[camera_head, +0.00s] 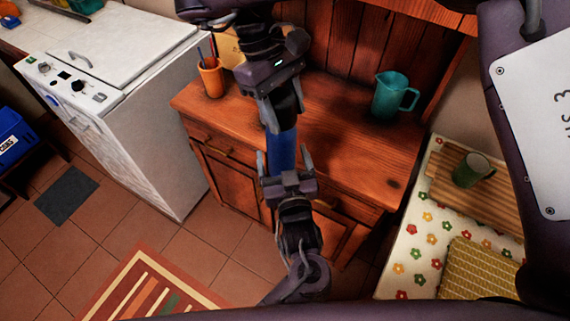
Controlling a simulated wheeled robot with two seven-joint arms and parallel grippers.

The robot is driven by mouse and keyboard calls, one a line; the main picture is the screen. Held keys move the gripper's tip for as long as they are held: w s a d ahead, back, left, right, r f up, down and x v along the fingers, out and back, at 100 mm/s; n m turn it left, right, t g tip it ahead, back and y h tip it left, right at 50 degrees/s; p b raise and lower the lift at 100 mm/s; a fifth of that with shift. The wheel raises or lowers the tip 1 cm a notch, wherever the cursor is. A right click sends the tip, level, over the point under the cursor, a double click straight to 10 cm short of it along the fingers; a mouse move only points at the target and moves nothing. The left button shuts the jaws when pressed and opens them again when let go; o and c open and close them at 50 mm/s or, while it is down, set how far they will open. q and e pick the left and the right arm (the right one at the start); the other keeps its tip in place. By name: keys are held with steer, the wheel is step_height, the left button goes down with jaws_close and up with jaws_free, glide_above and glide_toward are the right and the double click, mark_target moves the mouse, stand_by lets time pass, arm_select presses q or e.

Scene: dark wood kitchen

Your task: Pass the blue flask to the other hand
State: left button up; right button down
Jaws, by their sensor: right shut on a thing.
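The blue flask (283,150) is upright in the air in front of the wooden cabinet, between my two grippers. My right gripper (282,118) comes down from the top of the view and is shut on the flask's upper part, which its fingers partly hide. My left gripper (284,162) is below, pointing up. Its fingers are spread, one on each side of the flask's lower part, with a gap showing at the right finger. The flask's lower end is close to the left gripper's palm; I cannot tell if they touch.
The wooden cabinet (345,165) behind bears an orange pencil cup (211,78) and a teal jug (392,97). A white appliance (150,110) stands left. At right, a green mug (470,171) stands on a wooden board on a flowered cloth (425,235). Tiled floor is open at lower left.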

arm_select(q)
steer(key=c, duration=1.3)
steer(key=shift+c, duration=0.5)
arm_select(e)
steer(key=c, duration=0.6)
jaws_free()
steer(key=shift+o, duration=0.2)
